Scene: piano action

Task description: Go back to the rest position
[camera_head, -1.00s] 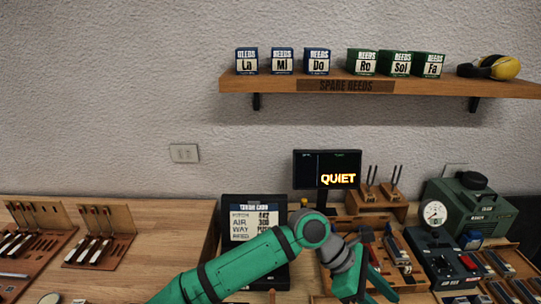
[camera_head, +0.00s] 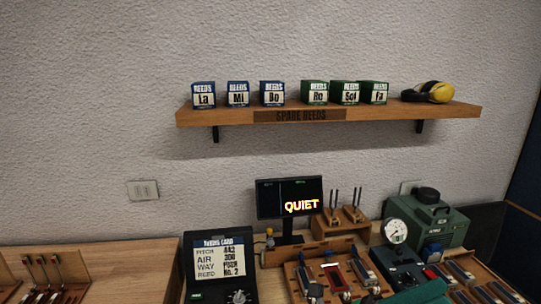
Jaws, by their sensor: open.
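Only a teal piece of my arm (camera_head: 420,292) shows, at the bottom edge right of centre, in front of the green machine's dark base. The jaws of my gripper are not seen; they are out of the picture below or hidden. No object is seen held.
A wooden bench carries a tuning card stand (camera_head: 221,262), a small monitor reading QUIET (camera_head: 290,199), a tray of reeds (camera_head: 318,278), a gauge (camera_head: 395,232) and a green machine (camera_head: 430,220). A wall shelf (camera_head: 225,114) holds reed boxes (camera_head: 272,94) and yellow ear defenders (camera_head: 440,92).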

